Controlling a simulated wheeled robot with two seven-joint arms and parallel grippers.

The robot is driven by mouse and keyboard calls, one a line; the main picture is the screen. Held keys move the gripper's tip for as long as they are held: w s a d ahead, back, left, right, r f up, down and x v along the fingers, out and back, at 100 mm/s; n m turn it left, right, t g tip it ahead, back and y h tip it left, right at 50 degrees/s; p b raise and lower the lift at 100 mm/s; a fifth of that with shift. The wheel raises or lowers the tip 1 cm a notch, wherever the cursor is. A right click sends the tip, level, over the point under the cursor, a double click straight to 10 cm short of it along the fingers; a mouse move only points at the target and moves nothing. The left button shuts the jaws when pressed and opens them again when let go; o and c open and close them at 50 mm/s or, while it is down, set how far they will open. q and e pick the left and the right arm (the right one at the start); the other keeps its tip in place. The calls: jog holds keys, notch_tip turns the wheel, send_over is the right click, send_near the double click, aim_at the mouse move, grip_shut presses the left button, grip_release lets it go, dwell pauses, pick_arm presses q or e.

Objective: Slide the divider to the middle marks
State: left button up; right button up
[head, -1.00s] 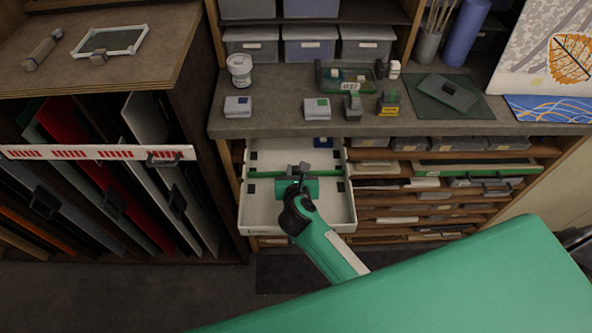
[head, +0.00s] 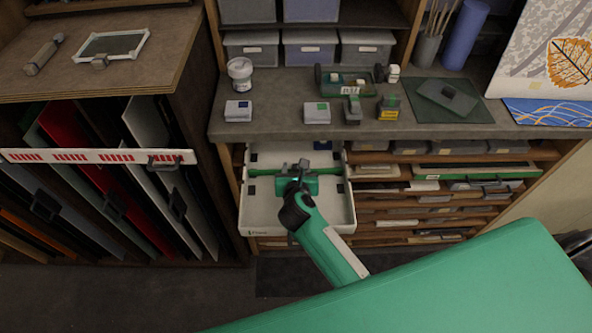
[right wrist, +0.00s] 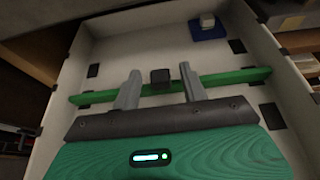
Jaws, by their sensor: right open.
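A green divider (right wrist: 222,78) lies across the inside of the pulled-out white drawer (head: 268,215), with a dark knob (right wrist: 160,78) at its middle. It also shows in the head view (head: 262,169). Dark square marks line the drawer; one (right wrist: 94,70) is by the divider's left end and another (right wrist: 272,116) is nearer me on the right. My right gripper (right wrist: 160,72) is open, with its fingers on either side of the knob and gaps on both sides. It also shows in the head view (head: 297,168), where it hides part of the divider.
A blue block with a white top (right wrist: 207,28) sits at the drawer's far end. The worktop (head: 275,124) with small boxes overhangs the drawer's back. Shallow shelves (head: 440,205) stand on the right, and a rack of upright sheets (head: 100,180) on the left.

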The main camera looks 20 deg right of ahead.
jog(key=b+v, duration=0.2)
jog(key=v, duration=1)
jog(key=shift+s, duration=0.2)
jog(key=shift+b+v, duration=0.35)
jog(key=shift+v, duration=0.4)
jog(key=shift+r, duration=0.1)
